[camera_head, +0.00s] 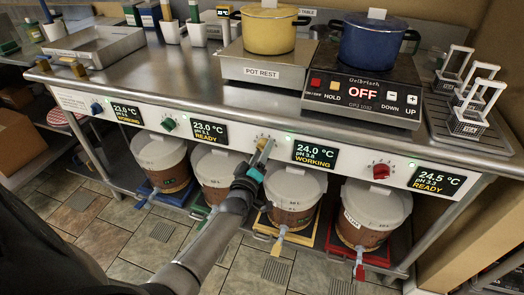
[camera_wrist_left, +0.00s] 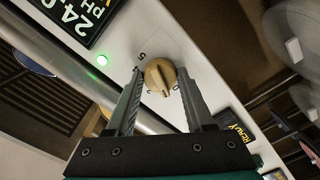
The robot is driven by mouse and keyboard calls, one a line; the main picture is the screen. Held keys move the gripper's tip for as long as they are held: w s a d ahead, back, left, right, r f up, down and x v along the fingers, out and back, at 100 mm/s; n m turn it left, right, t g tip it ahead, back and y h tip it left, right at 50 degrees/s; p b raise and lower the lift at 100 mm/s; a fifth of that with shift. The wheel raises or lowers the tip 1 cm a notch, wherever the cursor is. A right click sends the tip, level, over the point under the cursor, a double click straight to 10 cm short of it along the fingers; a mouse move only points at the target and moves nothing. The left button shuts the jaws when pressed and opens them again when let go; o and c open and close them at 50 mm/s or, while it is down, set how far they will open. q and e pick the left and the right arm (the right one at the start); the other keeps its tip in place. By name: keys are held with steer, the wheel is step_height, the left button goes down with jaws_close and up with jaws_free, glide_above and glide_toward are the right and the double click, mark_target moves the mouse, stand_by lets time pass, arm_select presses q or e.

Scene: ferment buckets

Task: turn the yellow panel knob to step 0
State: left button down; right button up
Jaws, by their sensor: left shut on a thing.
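The yellow panel knob (camera_wrist_left: 160,73) is round with a raised grip bar and sits on the white panel. In the left wrist view it lies between the fingertips of my left gripper (camera_wrist_left: 161,82), which is shut on it. A dark line on the knob points toward the bottom of that view. Scale marks show around the knob, a 5 at its upper left; the others are too small to read surely. In the head view my left gripper (camera_head: 264,152) reaches up to the panel and mostly hides the knob. My right gripper is not in view.
The 24.0 °C WORKING display (camera_head: 315,154) is right of the knob. A green knob (camera_head: 169,124) and a red knob (camera_head: 381,171) share the panel. Lidded buckets (camera_head: 295,185) stand below. A yellow pot (camera_head: 269,30) and blue pot (camera_head: 370,42) stand above.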

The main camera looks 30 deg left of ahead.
arm_select(q)
steer(key=n, duration=0.4)
steer(key=shift+n, duration=0.3)
stand_by(0.3)
steer(key=shift+c, duration=1.4)
jaws_free()
